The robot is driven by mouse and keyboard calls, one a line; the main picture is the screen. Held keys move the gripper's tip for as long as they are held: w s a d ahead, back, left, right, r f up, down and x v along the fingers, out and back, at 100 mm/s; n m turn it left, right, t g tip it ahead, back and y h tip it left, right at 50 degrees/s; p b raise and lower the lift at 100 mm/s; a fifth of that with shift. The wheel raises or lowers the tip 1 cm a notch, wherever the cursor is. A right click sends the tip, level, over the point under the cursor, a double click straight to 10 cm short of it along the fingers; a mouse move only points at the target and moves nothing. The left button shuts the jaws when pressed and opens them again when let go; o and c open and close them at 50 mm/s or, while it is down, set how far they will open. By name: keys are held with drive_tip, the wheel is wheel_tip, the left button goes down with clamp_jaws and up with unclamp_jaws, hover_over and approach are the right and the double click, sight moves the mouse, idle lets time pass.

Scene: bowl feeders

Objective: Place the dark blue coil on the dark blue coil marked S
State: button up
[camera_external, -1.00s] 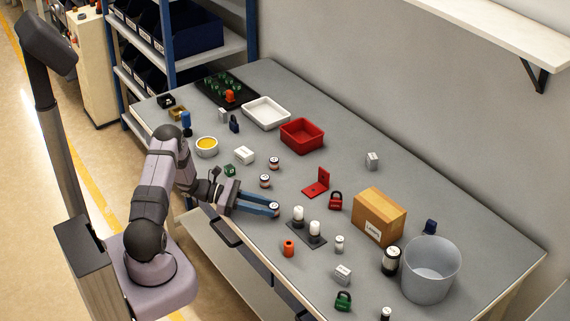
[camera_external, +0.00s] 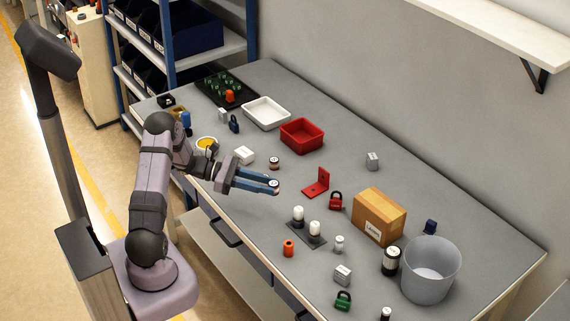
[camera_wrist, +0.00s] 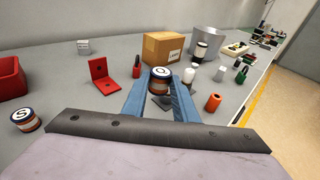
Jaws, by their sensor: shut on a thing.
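My gripper (camera_external: 273,186) is shut on a small round coil with a pale, lettered top (camera_external: 273,183). In the wrist view the held coil (camera_wrist: 160,80) is upright between the fingertips, with dark and orange bands; its letter looks like O or Q. The coil marked S (camera_wrist: 24,118) stands upright on the table at the left in the wrist view, apart from my gripper. A coil with red and dark bands (camera_external: 274,163) stands just beyond my gripper in the external view; its letter is too small to read there. The held coil appears above the table.
A red bracket (camera_external: 317,184), a red padlock (camera_external: 335,201) and a dark plate with white cylinders (camera_external: 307,232) lie right of my gripper. A cardboard box (camera_external: 380,216) stands farther right.

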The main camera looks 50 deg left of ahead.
drive_tip(key=b, duration=0.1)
drive_tip(key=w+d+f+b, duration=0.1)
drive_tip(key=b, duration=0.1)
drive_tip(key=f+b, duration=0.1)
drive_tip(key=b, duration=0.1)
drive_tip(key=shift+w+d+f+m+g+h, duration=0.15)
drive_tip(key=shift+d+f+m+g+h, duration=0.1)
drive_tip(key=shift+m+g+h, duration=0.05)
drive_tip(key=shift+w+d+b, duration=0.15)
drive_tip(key=shift+w+b, duration=0.2)
drive_tip(key=shift+b, duration=0.35)
drive_tip(key=w+a+r+n+t+y+b, duration=0.2)
drive_tip(key=w+a+r+b, duration=0.15)
drive_tip(key=w, duration=0.25)
wheel_tip(320, 180, up, 3)
drive_tip(key=n+t+y, duration=0.3)
drive_tip(key=n+y, duration=0.5)
drive_tip(key=y, duration=0.2)
hover_over(274, 163)
drive_tip(key=v, duration=0.2)
drive_tip(key=shift+w+a+f+y, duration=0.15)
drive_tip(key=shift+a+f+y, duration=0.1)
drive_tip(key=shift+a+y, duration=0.35)
drive_tip(key=shift+f, duration=5)
drive_tip(key=shift+f, duration=0.15)
